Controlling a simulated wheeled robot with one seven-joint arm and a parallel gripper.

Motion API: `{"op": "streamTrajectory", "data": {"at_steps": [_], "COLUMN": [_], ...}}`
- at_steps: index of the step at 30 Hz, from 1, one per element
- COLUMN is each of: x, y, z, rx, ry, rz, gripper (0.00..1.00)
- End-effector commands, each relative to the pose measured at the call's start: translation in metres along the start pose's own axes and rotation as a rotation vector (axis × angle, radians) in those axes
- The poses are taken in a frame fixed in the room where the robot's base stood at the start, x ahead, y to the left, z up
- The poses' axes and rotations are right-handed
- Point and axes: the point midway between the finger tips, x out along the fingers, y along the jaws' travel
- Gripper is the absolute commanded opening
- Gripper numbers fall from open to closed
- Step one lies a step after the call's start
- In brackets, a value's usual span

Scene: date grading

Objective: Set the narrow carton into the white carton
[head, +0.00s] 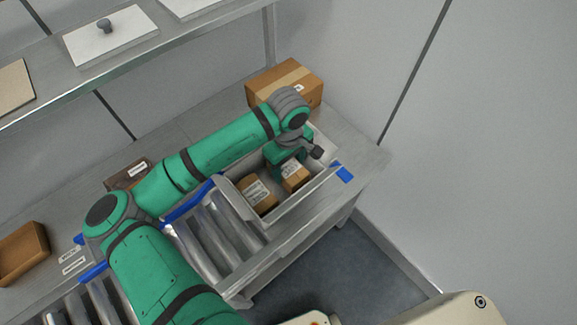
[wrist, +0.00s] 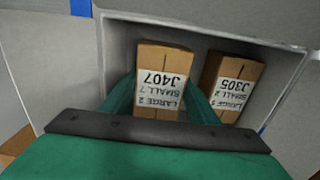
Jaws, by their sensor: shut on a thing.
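The white carton (head: 288,208) stands open on the bench in the head view; its wall also shows in the wrist view (wrist: 205,30). My gripper (head: 290,165) reaches down into it. In the wrist view my gripper (wrist: 162,100) has its green fingers on both sides of a small brown carton labelled J407 (wrist: 160,60), shut on it. This held carton, apparently the narrow one, also shows in the head view (head: 295,178). It is inside the white carton's walls, but whether it touches the floor is hidden. A second brown carton labelled J305 (wrist: 232,80) is in there too, with a gap between them.
A taped cardboard box (head: 290,78) stands behind the white carton. Metal rollers (head: 215,235) lie to its left, with blue strips near them. A brown tray (head: 22,252) is at the far left. A shelf (head: 50,85) runs above the bench.

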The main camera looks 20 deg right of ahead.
Motion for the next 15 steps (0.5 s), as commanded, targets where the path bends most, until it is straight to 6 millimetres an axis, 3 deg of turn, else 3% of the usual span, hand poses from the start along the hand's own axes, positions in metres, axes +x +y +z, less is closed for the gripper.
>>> {"op": "streamTrajectory", "data": {"at_steps": [15], "x": [0.0067], "y": [0.0000], "z": [-0.0003], "rx": [-0.001], "ry": [0.000], "rz": [0.000], "gripper": [0.26]}}
